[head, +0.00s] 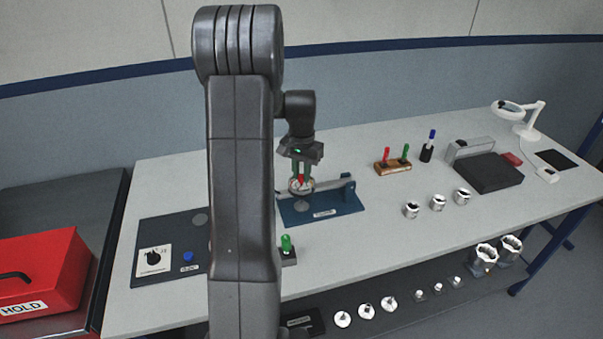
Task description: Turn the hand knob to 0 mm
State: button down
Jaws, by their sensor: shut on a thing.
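My gripper (302,172) points down over the left end of a blue fixture (335,207) on the bench. A grey lever or bar runs to the right from the round piece to an upright. Any mm scale is too small to read, and the fingers partly hide the knob.
A dark panel at the left bears a black dial (153,257) and a blue button (188,257). A green-topped piece (286,243) stands in front of the fixture. Several metal housings (438,203) stand to the right. My arm hides the bench's left middle.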

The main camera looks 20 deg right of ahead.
jog(key=n+b, duration=0.1)
jog(key=n, duration=1.2)
jog(key=shift+n, duration=0.4)
jog(key=n, duration=0.6)
jog(key=shift+b, duration=0.4)
jog(key=n, duration=0.6)
jog(key=shift+n, duration=0.3)
jog(key=c, duration=1.3)
grip_release()
jog(key=shift+r, duration=0.1)
